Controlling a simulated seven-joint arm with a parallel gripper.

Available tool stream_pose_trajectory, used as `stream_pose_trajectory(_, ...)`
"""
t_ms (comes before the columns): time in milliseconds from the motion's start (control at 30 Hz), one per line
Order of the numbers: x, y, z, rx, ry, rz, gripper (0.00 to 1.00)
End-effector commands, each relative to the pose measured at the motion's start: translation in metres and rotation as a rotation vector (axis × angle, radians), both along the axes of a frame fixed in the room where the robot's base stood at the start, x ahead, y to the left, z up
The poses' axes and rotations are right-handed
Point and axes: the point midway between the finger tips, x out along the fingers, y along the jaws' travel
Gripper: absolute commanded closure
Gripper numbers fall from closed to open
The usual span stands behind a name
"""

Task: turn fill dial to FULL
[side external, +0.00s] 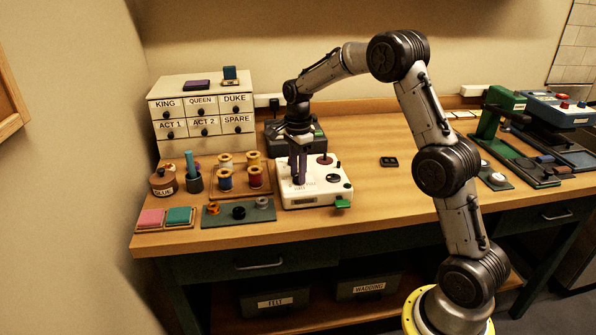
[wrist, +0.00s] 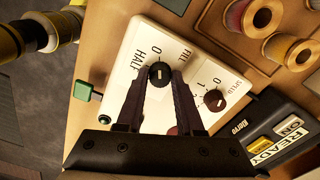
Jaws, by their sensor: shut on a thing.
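The white control box (side external: 315,199) stands near the front of the table, with my gripper (side external: 299,183) pointing down onto its top left. In the wrist view the black fill dial (wrist: 159,73) sits on the white panel (wrist: 132,45) between my fingertips (wrist: 159,82), which are shut on it. The labels 0, HALF and FILL show around the dial. A pale line marks its face, but its exact heading is hard to tell. The FULL mark is not visible, and my fingers cover part of the panel.
A dark red SPEED knob (wrist: 214,100) is close beside my fingers. A green lever (side external: 343,204) sticks out at the box's front. Thread spools (side external: 225,180) and a dark tray (side external: 225,216) lie to the left. Open table lies to the right.

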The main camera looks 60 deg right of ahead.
Motion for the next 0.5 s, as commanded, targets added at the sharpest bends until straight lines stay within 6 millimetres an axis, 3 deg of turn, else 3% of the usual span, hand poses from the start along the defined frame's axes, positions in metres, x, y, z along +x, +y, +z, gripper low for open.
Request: stream_pose_trajectory(500, -0.0003, 0.0001, 0.0003, 0.000, 0.001, 0.073, 1.00)
